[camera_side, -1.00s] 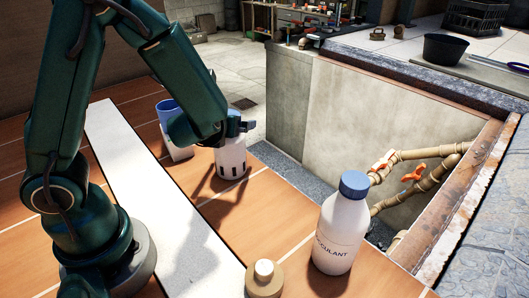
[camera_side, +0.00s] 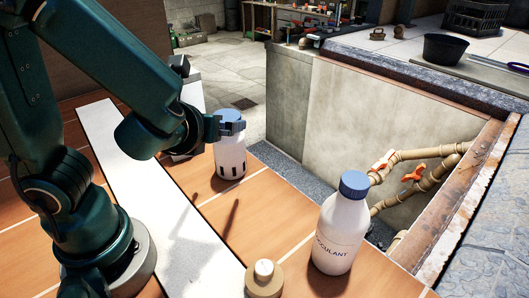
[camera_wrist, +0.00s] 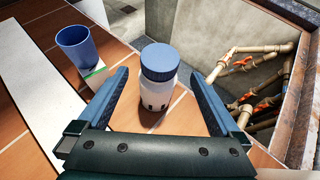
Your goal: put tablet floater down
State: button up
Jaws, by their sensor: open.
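The tablet floater, a white slotted cylinder with a blue cap, stands upright on the orange tiles near the pit edge in the side view (camera_side: 231,160). In the wrist view the floater (camera_wrist: 158,88) sits ahead of my gripper, between the lines of its two fingers. My gripper (camera_side: 222,127) is open at about cap height in the side view. In the wrist view my gripper (camera_wrist: 162,98) has its fingers wide apart, with clear gaps on both sides of the floater. Whether the fingertips touch the cap cannot be told.
A blue cup (camera_wrist: 75,45) is left of the floater in the wrist view; my arm mostly hides that spot in the side view. The pit with pipes (camera_side: 430,155) lies right.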

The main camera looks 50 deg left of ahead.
jog(key=s+f+n+g+h, duration=0.2)
jog(key=s+n+g, duration=0.3)
jog(key=s+n, duration=0.6)
jog(key=d+r+n+h, duration=0.1)
jog(key=d+n+h, duration=0.1)
jog(key=n, duration=0.6)
jog(key=w+d+r+n+h, duration=0.1)
jog(key=d+r+n+h, duration=0.1)
jog(key=d+n, duration=0.3)
jog(key=n+h, duration=0.1)
jog(key=n, duration=0.3)
jog(key=shift+w+r+t+h, duration=0.3)
jog(key=shift+t, duration=0.1)
